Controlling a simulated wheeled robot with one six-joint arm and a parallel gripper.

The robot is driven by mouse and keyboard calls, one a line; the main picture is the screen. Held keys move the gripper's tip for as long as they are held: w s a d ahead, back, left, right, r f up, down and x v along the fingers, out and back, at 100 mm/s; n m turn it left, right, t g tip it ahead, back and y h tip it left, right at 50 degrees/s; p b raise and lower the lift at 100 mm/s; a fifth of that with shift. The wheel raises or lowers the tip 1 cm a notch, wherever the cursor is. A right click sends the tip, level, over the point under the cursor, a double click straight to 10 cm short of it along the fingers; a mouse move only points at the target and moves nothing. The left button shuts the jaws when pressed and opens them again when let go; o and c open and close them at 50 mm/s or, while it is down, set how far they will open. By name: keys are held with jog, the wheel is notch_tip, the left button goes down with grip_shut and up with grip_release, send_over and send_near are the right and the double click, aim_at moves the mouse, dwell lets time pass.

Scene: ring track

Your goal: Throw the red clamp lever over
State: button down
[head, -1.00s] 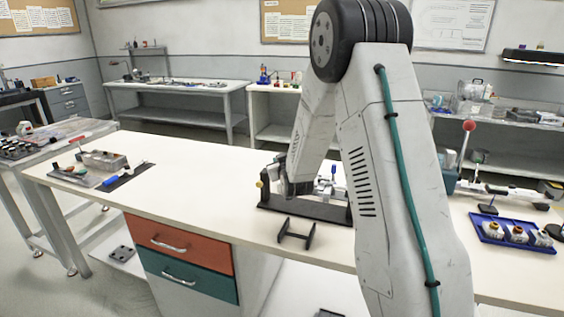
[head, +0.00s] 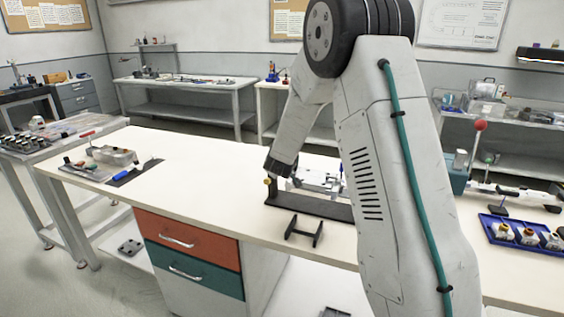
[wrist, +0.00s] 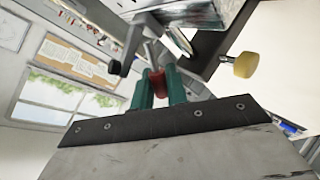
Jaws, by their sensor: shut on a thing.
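The red clamp lever (wrist: 158,84) shows in the wrist view as a red grip between the two teal fingers of my gripper (wrist: 157,75). The fingers are shut on it. A metal rod runs on beyond the red grip towards the fixture. In the head view the clamp fixture (head: 310,205), with a black base and pale metal parts, stands on the white bench. The dark end of my arm is at its left end. My fingers and the red grip cannot be made out there.
A small black stand (head: 304,231) is in front of the fixture. A blue tray (head: 522,236) is at the right. The bench left of the fixture is mostly clear.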

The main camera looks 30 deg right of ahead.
jog(key=shift+f, duration=0.1)
dwell(0.4)
jog(key=c, duration=1.5)
grip_release()
jog(key=shift+o, duration=0.2)
jog(key=shift+s, duration=0.1)
